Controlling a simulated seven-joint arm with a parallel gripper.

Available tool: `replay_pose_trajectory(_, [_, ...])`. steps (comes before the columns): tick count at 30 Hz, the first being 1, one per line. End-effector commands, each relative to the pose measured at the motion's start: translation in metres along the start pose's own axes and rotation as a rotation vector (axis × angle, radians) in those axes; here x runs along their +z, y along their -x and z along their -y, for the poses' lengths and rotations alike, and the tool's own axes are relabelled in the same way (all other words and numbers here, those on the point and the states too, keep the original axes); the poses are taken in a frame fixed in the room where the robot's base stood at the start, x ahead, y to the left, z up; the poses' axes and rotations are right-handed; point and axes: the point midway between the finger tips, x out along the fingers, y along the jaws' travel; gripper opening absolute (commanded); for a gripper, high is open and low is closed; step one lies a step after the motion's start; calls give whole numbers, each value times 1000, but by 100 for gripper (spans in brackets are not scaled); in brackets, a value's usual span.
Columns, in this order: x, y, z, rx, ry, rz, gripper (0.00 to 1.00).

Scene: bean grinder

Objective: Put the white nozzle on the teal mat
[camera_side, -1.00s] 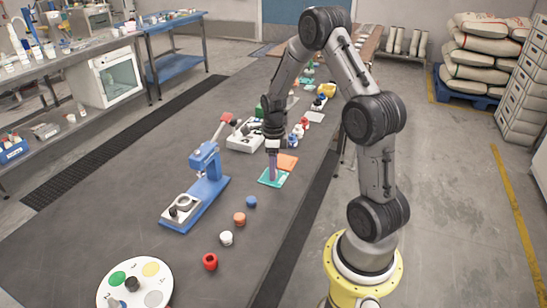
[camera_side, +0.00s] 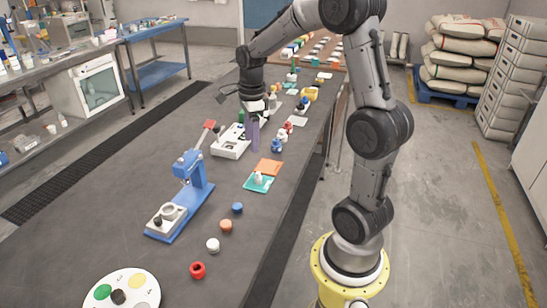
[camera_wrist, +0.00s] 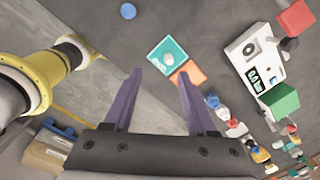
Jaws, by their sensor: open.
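The teal mat (camera_side: 258,183) lies on the dark table, with the small white nozzle (camera_side: 258,178) on it. In the wrist view the teal mat (camera_wrist: 157,51) shows with the white nozzle (camera_wrist: 168,59) near its middle, and nothing holds the nozzle. My gripper (camera_side: 254,146) has purple fingers and is raised above the table, farther back than the mat. In the wrist view its two fingers (camera_wrist: 165,97) are wide apart with nothing between them. The gripper is open and clear of the nozzle.
An orange mat (camera_side: 268,167) lies just behind the teal one. A blue press (camera_side: 190,190) stands to the left, and a white scale (camera_side: 231,145) stands near my gripper. Blue (camera_side: 237,208), orange (camera_side: 226,226), white (camera_side: 213,245) and red (camera_side: 198,270) pieces line the front.

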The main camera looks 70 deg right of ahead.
Motion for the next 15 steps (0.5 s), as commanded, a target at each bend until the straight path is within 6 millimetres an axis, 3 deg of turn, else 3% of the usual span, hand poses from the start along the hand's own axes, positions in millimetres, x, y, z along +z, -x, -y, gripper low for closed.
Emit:
replay_pose_trajectory(1, [11,17,-16,-34,155,13,57])
replay_pose_trajectory(6, [32,56,-76,-139,735,29,57])
replay_pose_trajectory(15, [32,90,-179,-363,1728,-28,57])
